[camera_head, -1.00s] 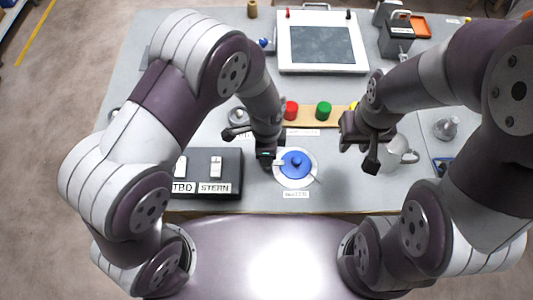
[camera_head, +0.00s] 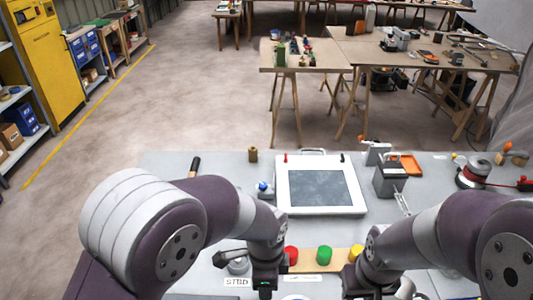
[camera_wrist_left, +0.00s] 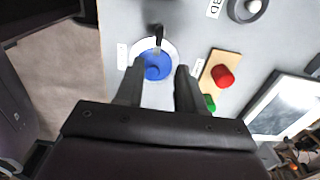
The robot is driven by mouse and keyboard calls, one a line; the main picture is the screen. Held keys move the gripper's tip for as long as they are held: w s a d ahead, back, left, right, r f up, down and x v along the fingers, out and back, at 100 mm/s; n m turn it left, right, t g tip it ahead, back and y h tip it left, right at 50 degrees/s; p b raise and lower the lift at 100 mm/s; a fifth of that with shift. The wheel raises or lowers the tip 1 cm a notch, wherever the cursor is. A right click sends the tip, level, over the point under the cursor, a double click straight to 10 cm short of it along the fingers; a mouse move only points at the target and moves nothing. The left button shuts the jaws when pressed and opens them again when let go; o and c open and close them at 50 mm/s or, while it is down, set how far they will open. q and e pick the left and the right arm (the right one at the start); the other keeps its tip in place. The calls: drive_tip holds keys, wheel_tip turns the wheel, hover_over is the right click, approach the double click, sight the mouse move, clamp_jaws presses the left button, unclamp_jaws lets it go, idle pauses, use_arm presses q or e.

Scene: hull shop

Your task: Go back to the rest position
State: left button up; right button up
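My left gripper (camera_head: 247,272) is above the near part of the grey table (camera_head: 220,178). In the left wrist view its two fingers (camera_wrist_left: 159,88) are spread apart with nothing between them. A blue knobbed disc on a white round plate (camera_wrist_left: 158,70) lies below and beyond the fingertips, apart from them. My right gripper (camera_head: 378,285) is low at the right, near the bottom edge of the head view. Its fingers look spread and nothing shows between them; the tips are partly cut off.
Red (camera_head: 291,254), green (camera_head: 324,255) and yellow (camera_head: 356,252) buttons sit on a wooden strip between the grippers. A white-framed panel (camera_head: 320,187) stands behind them. A grey box (camera_head: 390,181) and an orange tray (camera_head: 408,165) are at the back right. Open floor lies beyond.

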use_arm(q)
drive_tip(key=s+a+r+n, duration=0.2)
drive_tip(key=a+n, duration=0.7)
drive_tip(key=s+a+r+n+t, duration=0.1)
drive_tip(key=s+a+n, duration=0.2)
drive_tip(key=a+n, duration=0.6)
drive_tip(key=shift+r, duration=0.35)
